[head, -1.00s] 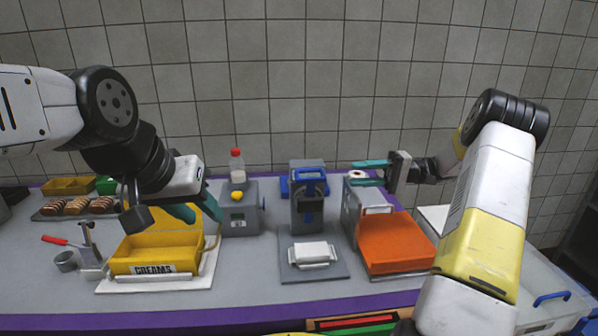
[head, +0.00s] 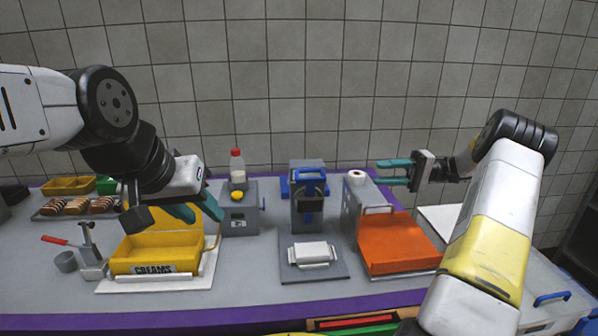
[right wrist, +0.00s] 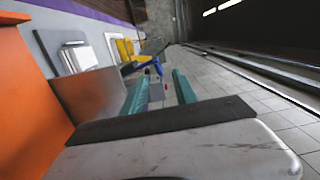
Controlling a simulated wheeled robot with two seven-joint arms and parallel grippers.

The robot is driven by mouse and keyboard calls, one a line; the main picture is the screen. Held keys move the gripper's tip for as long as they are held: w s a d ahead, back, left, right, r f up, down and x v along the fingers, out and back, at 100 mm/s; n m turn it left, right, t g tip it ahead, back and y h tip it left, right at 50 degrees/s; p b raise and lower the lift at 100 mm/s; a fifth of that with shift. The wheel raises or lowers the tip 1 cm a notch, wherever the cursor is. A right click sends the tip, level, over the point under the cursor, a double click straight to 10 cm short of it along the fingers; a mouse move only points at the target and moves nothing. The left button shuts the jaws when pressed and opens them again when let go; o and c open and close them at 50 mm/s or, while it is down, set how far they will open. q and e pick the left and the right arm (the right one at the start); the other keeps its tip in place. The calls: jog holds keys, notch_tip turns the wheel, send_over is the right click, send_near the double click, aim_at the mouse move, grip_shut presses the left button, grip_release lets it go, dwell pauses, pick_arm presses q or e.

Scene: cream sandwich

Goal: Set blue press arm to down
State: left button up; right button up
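The grey press (head: 307,214) stands at the back middle of the table. Its blue press arm (head: 311,174) is at the top, raised above the base plate; blue also shows in the right wrist view (right wrist: 147,64), beyond my fingertips. My right gripper (head: 392,172) is to the right of the press, in the air above the orange-topped machine. Its teal fingers point left, apart and empty, clear of the blue arm. They also show in the right wrist view (right wrist: 160,90). My left gripper (head: 200,209) hangs above the yellow creams box, its fingers apart and empty.
A white piece (head: 311,254) lies on the grey plate in front of the press. The orange-topped machine (head: 397,243) with a white roll stands to the right. The yellow creams box (head: 155,255) and a grey box with a red-capped bottle (head: 237,168) are to the left.

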jog(key=shift+d, duration=0.45)
